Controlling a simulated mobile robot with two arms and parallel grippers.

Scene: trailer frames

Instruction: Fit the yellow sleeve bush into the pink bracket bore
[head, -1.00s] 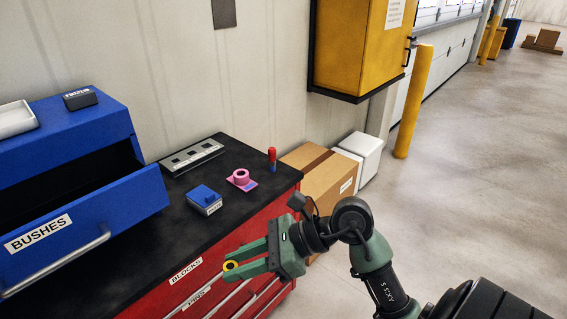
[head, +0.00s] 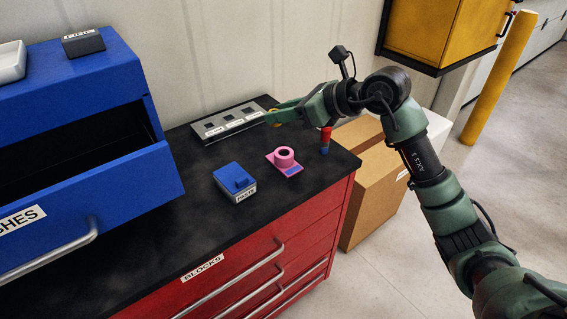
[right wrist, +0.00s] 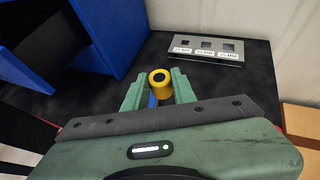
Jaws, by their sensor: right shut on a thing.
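My right gripper (head: 271,117) is shut on the yellow sleeve bush (head: 275,117). In the right wrist view the bush (right wrist: 160,84) sits between the two green fingertips, its dark hole facing the camera. In the head view the gripper is above the black bench top, by the grey gauge plate, up and slightly left of the pink bracket. The pink bracket (head: 285,159) stands on the bench top with its round bore facing up. The bracket cannot be made out in the right wrist view. My left gripper is not in view.
A blue block (head: 235,182) lies left of the bracket. A red and blue post (head: 325,141) stands to its right. A grey plate with square openings (head: 228,122) lies by the wall. The blue bushes drawer (head: 120,205) stands open at left. Boxes (head: 372,190) stand beyond the bench.

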